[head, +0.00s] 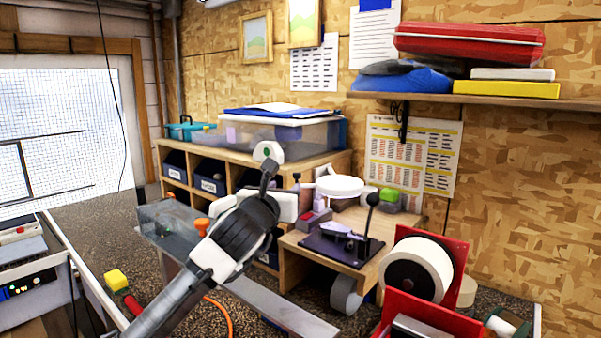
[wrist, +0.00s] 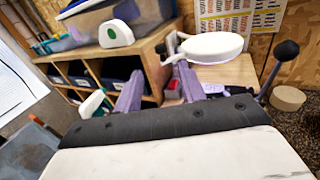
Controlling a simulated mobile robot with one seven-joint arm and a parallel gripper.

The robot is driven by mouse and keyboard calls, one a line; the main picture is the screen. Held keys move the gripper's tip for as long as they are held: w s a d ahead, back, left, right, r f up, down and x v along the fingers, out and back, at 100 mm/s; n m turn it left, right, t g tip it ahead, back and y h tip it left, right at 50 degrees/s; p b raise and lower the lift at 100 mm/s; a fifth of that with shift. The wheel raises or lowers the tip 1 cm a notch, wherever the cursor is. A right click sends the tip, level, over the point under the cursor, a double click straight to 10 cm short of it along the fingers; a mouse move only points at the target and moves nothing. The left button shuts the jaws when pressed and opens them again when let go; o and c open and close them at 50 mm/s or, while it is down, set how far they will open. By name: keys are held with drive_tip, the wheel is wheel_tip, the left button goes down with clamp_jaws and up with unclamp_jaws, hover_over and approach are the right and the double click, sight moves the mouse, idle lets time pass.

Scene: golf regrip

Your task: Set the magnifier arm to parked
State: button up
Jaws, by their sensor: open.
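The magnifier's white oval head (head: 340,186) stands out over the wooden bench stand in the head view. In the wrist view the head (wrist: 211,46) is large, just above and beyond the right finger. Its supporting arm is mostly hidden. My gripper (wrist: 158,88) is open, with its two grey-purple fingers apart and nothing seen between them. The fingers point toward the wooden stand, below and left of the magnifier head. I cannot tell whether a finger touches the magnifier.
A black-knobbed lever (head: 373,198) rises from a dark plate (head: 318,248) right of the magnifier. A wooden cubby unit (head: 170,152) carries a clear bin (head: 310,135). A red tape dispenser (head: 452,258) stands front right. A metal box (head: 165,222) is at left.

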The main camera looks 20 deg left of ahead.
sight(296, 177)
drive_tip(key=w, duration=0.4)
drive_tip(key=w+p, duration=0.1)
drive_tip(key=w, duration=0.3)
drive_tip(key=w+p, duration=0.1)
drive_tip(key=w, duration=0.3)
drive_tip(key=shift+w+a, duration=0.3)
drive_tip(key=shift+a, duration=0.1)
drive_tip(key=shift+c, duration=0.2)
clamp_jaws()
